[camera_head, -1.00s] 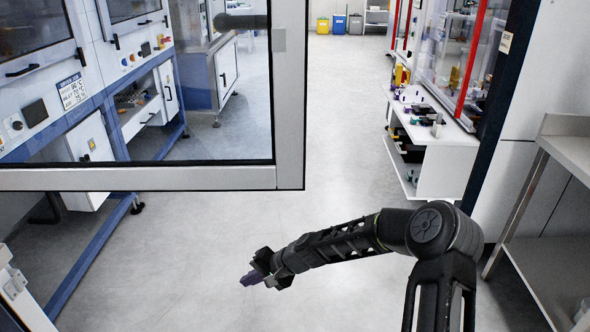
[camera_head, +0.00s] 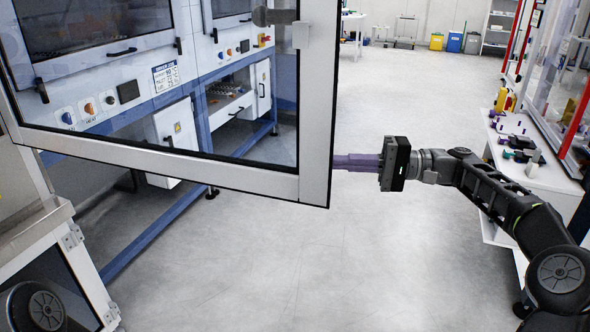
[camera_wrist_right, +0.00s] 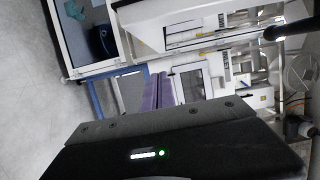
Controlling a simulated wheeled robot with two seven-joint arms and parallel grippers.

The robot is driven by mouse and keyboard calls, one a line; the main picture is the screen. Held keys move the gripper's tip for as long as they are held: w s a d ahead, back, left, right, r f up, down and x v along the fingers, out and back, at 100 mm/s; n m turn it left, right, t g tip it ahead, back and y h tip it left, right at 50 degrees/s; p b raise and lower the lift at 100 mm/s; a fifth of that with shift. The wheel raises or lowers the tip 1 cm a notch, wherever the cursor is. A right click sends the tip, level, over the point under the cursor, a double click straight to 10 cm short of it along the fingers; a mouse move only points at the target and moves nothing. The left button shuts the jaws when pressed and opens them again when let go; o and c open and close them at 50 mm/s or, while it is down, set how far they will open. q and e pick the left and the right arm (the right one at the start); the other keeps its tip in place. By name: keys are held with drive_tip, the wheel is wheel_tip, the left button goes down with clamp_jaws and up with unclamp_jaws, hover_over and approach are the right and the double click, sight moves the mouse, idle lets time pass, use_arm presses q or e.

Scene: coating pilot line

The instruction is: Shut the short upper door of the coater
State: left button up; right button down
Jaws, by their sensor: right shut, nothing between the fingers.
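The coater's upper door (camera_head: 314,130), a glazed panel in a pale grey frame, stands swung open across the left half of the head view. My right gripper (camera_head: 342,162) has purple fingers, shut and empty, pointing left at the door's free edge. The fingertips meet the frame's outline; I cannot tell whether they touch it or pass behind it. The fingers also show in the right wrist view (camera_wrist_right: 161,92). My left gripper is not in view.
A blue-framed machine (camera_head: 187,87) with dark windows stands behind the door glass. A white bench (camera_head: 535,178) with small coloured parts is at right, close to my right arm. A steel-topped cabinet (camera_head: 60,250) is at lower left. The middle floor is clear.

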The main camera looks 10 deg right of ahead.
sight(289, 171)
drive_tip(key=shift+a, duration=0.15)
drive_tip(key=shift+s+a, duration=0.15)
drive_tip(key=shift+a, duration=1.75)
drive_tip(key=shift+s+a, duration=0.15)
drive_tip(key=shift+a, duration=1.8)
drive_tip(key=shift+s+a, duration=0.15)
drive_tip(key=shift+a, duration=1.75)
